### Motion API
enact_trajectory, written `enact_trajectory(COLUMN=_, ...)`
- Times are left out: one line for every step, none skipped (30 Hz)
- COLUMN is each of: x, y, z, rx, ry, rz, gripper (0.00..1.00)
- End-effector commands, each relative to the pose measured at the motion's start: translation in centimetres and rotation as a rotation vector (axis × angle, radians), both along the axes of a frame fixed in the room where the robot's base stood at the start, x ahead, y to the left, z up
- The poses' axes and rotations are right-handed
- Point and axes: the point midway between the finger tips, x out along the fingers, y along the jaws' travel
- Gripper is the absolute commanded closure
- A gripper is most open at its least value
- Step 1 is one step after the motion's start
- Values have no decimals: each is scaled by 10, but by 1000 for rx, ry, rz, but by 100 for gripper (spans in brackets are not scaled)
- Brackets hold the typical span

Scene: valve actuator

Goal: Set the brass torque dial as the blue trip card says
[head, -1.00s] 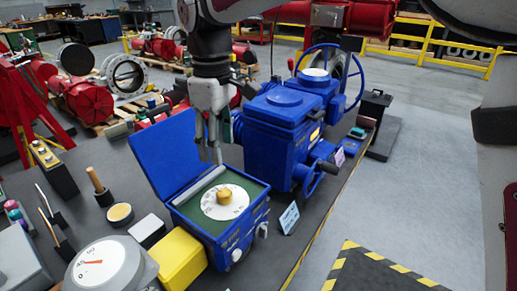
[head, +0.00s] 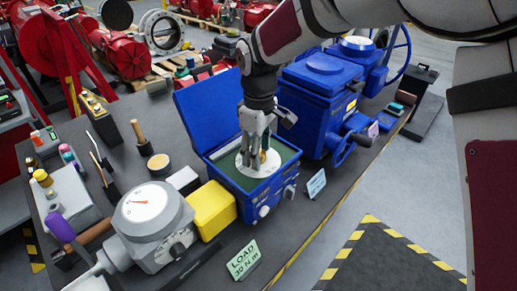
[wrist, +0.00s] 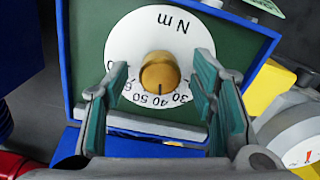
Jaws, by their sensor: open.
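The brass torque dial (wrist: 160,75) sits on a white round scale plate (wrist: 125,50) marked N m, inside the open blue box (head: 262,195). A dark line on the knob points down in the wrist view, close to the 40. My gripper (head: 257,168) is over the box; in the wrist view its open fingers (wrist: 158,98) stand on either side of the dial, with gaps visible. In the head view the fingers partly hide the dial. The blue trip card (head: 316,184) stands right of the box; its text is too small to read.
A green card (head: 243,260) reading LOAD 30 N m stands at the bench front. A yellow block (head: 212,209) and a grey gauge (head: 150,225) stand left of the box. The blue valve actuator (head: 318,105) stands close behind, right.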

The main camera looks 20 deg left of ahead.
Motion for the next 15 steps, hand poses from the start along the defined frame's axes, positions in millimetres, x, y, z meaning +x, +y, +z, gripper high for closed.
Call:
enact_trajectory(x=0, y=0, z=-2, rx=0, ry=0, rz=0, gripper=48)
enact_trajectory(x=0, y=0, z=-2, rx=0, ry=0, rz=0, gripper=48)
enact_trajectory(x=0, y=0, z=-3, rx=0, ry=0, rz=0, gripper=48)
enact_trajectory(x=0, y=0, z=-3, rx=0, ry=0, rz=0, gripper=48)
enact_trajectory(x=0, y=0, z=-3, rx=0, ry=0, rz=0, gripper=48)
enact_trajectory(x=0, y=0, z=-3, rx=0, ry=0, rz=0, gripper=48)
enact_trajectory(x=0, y=0, z=-3, rx=0, ry=0, rz=0, gripper=48)
enact_trajectory(x=0, y=0, z=-3, rx=0, ry=0, rz=0, gripper=48)
enact_trajectory(x=0, y=0, z=-3, rx=0, ry=0, rz=0, gripper=48)
enact_trajectory(x=0, y=0, z=-3, rx=0, ry=0, rz=0, gripper=55)
enact_trajectory(x=0, y=0, z=-2, rx=0, ry=0, rz=0, gripper=62)
enact_trajectory(x=0, y=0, z=-2, rx=0, ry=0, rz=0, gripper=71)
enact_trajectory(x=0, y=0, z=-2, rx=0, ry=0, rz=0, gripper=78)
enact_trajectory(x=0, y=0, z=-2, rx=0, ry=0, rz=0, gripper=85)
enact_trajectory(x=0, y=0, z=-2, rx=0, ry=0, rz=0, gripper=94)
